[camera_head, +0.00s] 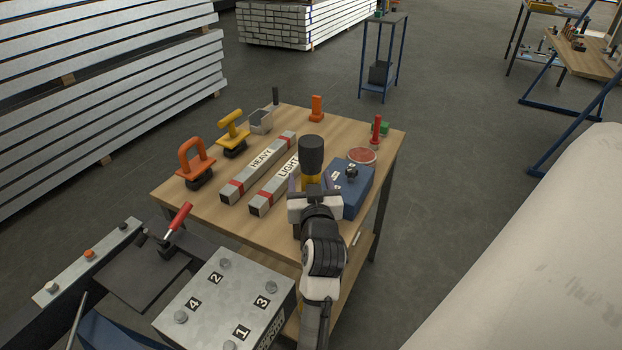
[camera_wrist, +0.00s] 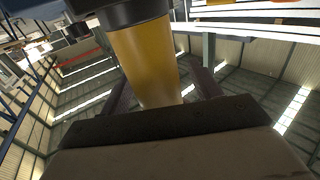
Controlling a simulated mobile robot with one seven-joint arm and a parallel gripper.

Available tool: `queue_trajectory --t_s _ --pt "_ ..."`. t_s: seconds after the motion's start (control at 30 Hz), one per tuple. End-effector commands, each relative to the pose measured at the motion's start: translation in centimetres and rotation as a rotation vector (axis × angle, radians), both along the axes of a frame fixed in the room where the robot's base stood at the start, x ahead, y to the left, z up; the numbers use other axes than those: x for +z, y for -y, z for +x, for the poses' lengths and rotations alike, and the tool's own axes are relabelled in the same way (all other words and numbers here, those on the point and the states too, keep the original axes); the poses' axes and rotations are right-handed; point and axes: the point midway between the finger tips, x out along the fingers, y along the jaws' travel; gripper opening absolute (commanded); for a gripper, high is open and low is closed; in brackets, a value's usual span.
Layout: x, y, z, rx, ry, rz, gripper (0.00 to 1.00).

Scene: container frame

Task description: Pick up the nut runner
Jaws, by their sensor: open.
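The nut runner (camera_head: 312,155) has a black cylindrical top and a yellow body. It stands upright near the front right of the wooden table, beside a blue box. My gripper (camera_head: 311,187) is at its yellow part, below the black top. In the wrist view the nut runner's yellow body (camera_wrist: 146,62) runs between the two dark fingers of my gripper (camera_wrist: 162,92). The fingers are open, one on each side, with a visible gap at least on the right. The lower end of the nut runner is hidden behind my gripper in the head view.
Left of my gripper lie bars marked LIGHT (camera_head: 277,188) and HEAVY (camera_head: 258,168). The blue box (camera_head: 356,190) stands close on the right. Orange (camera_head: 194,162) and yellow (camera_head: 232,134) handled tools are at the left. A numbered metal block (camera_head: 228,300) is in front.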

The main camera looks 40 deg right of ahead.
Motion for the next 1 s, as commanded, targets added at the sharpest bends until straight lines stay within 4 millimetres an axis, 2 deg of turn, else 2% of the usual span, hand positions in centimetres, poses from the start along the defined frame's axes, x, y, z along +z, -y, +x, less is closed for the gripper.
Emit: queue_trajectory --t_s 0.23,0.7,1.0 --pt "-0.04 0.12 0.12 -0.001 0.0 -0.001 0.62" --pt "-0.04 0.1 0.1 -0.001 -0.001 -0.001 0.0" --pt "0.36 0.08 0.08 -0.001 0.005 -0.006 0.0"
